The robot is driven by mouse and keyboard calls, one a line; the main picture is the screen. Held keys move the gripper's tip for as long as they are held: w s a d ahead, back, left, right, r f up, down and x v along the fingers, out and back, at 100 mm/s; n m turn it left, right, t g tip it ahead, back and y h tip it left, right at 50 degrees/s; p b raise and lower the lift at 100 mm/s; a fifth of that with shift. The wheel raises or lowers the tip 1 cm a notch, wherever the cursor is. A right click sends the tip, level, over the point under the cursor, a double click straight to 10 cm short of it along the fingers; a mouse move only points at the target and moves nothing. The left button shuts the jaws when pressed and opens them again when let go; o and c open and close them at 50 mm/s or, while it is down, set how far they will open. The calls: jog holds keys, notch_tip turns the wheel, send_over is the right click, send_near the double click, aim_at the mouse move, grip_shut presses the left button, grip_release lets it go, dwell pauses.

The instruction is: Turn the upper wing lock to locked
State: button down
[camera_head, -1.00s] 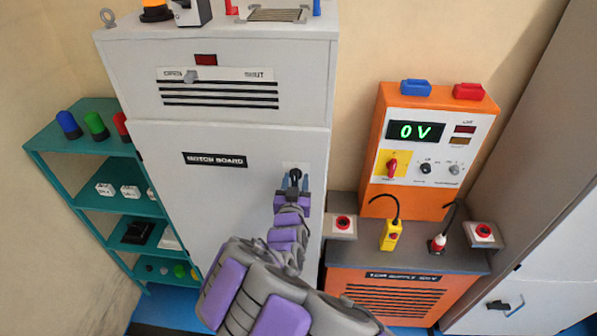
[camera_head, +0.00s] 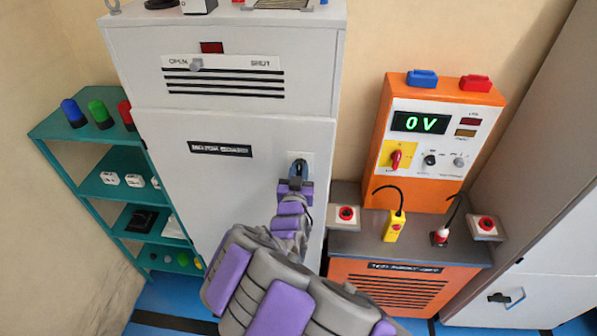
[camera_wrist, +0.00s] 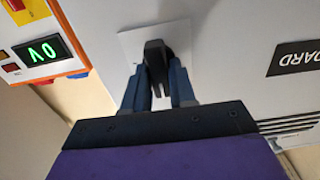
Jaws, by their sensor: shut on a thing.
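The upper wing lock (camera_wrist: 154,50) is a dark knob on a light square plate (camera_wrist: 128,44) on the front of the grey switch board cabinet (camera_head: 230,185). In the wrist view my gripper (camera_wrist: 157,82) has its two blue-grey fingers on either side of the knob's wing and is shut on it. In the head view my gripper (camera_head: 298,172) reaches the plate near the door's right edge. The fingers partly hide the knob, and I cannot tell from its angle whether it is locked.
An orange power supply (camera_head: 436,145) reading 0 V stands on the orange unit at right, with a yellow handheld piece (camera_head: 393,228) and red buttons below. A teal shelf (camera_head: 118,185) with coloured lamps stands at left. Blue floor shows below.

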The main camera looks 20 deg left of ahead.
jog(key=shift+f+b, duration=0.15)
jog(key=shift+b, duration=0.45)
jog(key=m+b, duration=0.2)
jog(key=b, duration=0.1)
jog(key=shift+s+f, duration=0.1)
jog(key=shift+f, duration=0.05)
jog(key=m+b, duration=0.4)
jog(key=b, duration=0.2)
jog(key=shift+d, duration=0.1)
jog(key=m+b, duration=0.3)
jog(key=b, duration=0.2)
jog(key=shift+m+b, duration=0.3)
jog(key=shift+b, duration=0.05)
jog(key=m+b, duration=0.3)
jog(key=b, duration=0.2)
jog(key=shift+d+f+m, duration=0.1)
jog(key=shift+f+m, duration=0.05)
jog(key=shift+m, duration=0.15)
jog(key=m+b, duration=0.4)
jog(key=shift+m, duration=0.3)
